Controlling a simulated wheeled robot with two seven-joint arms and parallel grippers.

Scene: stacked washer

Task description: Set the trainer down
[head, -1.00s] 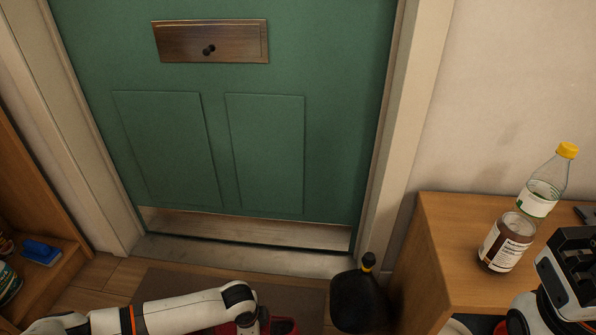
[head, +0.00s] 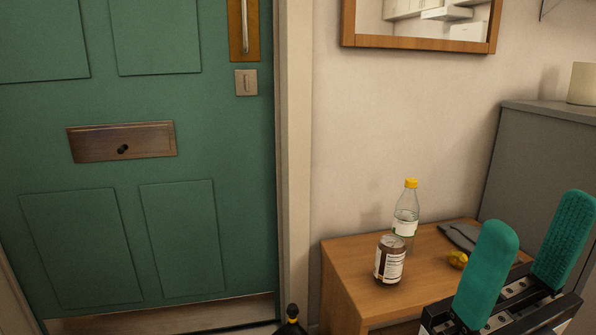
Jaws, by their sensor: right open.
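My right gripper (head: 528,262) is at the lower right of the head view, in front of the wooden cabinet (head: 345,295). Its two teal fingers are spread apart with nothing between them. No trainer shows in the head view now. My left gripper is out of view.
A green door (head: 130,220) fills the left.

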